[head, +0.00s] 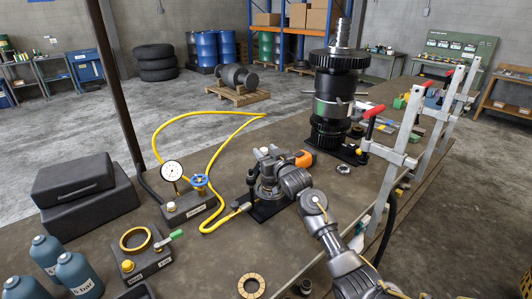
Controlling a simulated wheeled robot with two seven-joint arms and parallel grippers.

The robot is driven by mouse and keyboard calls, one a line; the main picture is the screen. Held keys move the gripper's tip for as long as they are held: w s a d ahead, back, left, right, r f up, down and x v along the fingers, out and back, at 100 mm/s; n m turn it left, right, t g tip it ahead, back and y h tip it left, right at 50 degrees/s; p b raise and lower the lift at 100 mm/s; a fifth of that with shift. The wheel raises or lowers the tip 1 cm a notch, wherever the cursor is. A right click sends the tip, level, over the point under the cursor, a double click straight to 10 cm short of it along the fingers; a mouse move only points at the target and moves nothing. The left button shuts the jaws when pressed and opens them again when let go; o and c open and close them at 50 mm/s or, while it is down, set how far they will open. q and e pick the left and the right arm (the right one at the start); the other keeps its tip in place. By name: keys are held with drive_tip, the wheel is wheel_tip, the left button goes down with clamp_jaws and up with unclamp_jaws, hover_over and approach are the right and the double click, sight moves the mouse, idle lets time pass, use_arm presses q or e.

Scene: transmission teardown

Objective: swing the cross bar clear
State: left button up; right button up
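A small press-like fixture stands mid-bench on a dark base plate (265,212), with a dark upright post (251,183) at its left. My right arm comes in from the lower right, and my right gripper (266,163) is at the top of this fixture. The gripper and wrist cover much of the fixture, so I cannot make out the cross bar for certain or see whether the fingers hold it. An orange piece (304,158) shows just right of the gripper. My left gripper is not in view.
A yellow hose (212,165) loops from a gauge block (190,208) to the fixture. A tall gear stack (335,100) stands behind right. Red-handled clamps (395,160) line the right bench edge. A brass-ringed block (140,250), blue bottles (78,272) and a dark case (82,190) stand left.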

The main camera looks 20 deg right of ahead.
drive_tip(key=shift+s+f, duration=0.1)
drive_tip(key=shift+s, duration=0.2)
drive_tip(key=s+d+b, duration=0.1)
drive_tip(key=s+b, duration=0.1)
drive_tip(key=s, duration=0.8)
drive_tip(key=shift+b, duration=0.3)
drive_tip(key=shift+c, duration=0.2)
